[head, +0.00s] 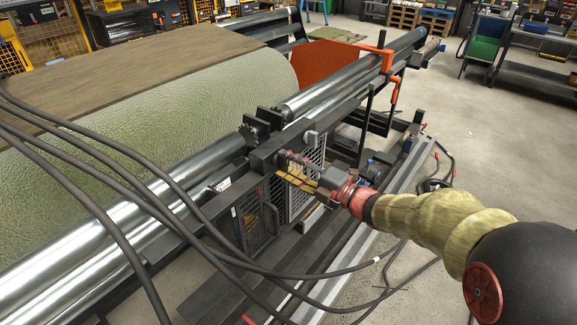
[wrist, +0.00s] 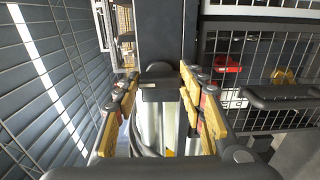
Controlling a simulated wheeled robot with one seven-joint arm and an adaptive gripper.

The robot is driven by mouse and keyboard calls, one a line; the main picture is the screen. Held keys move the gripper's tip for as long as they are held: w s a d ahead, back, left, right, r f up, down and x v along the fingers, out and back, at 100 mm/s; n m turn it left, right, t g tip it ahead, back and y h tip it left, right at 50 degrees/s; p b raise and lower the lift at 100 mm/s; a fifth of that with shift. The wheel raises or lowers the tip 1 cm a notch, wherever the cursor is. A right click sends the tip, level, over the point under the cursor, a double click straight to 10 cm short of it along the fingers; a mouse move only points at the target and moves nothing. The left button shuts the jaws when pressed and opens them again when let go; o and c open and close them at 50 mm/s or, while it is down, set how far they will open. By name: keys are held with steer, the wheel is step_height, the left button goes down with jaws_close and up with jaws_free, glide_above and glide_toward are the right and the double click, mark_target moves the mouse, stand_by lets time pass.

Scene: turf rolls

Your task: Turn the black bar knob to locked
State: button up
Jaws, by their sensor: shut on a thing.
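The black bar knob (wrist: 160,78) sits in the middle of the wrist view, in front of a dark upright post. My gripper (wrist: 158,84) has its yellow-padded fingers on either side of the knob, shut on it. In the head view my gripper (head: 284,166) reaches the dark machine frame beside the mesh guard. The knob is too small and too covered by the fingers to make out there. Its locked or unlocked marking cannot be read.
A mesh guard (head: 305,180) stands close by my gripper. Black hoses (head: 130,180) cross the front left. Steel rollers (head: 340,80) and a large green turf roll (head: 210,105) lie behind. In the wrist view, a red part (wrist: 226,64) and a black handle (wrist: 290,97) are at right.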

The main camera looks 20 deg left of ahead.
steer(key=shift+f, duration=0.1)
steer(key=o, duration=1.1)
steer(key=shift+o, duration=0.3)
steer(key=v, duration=1.2)
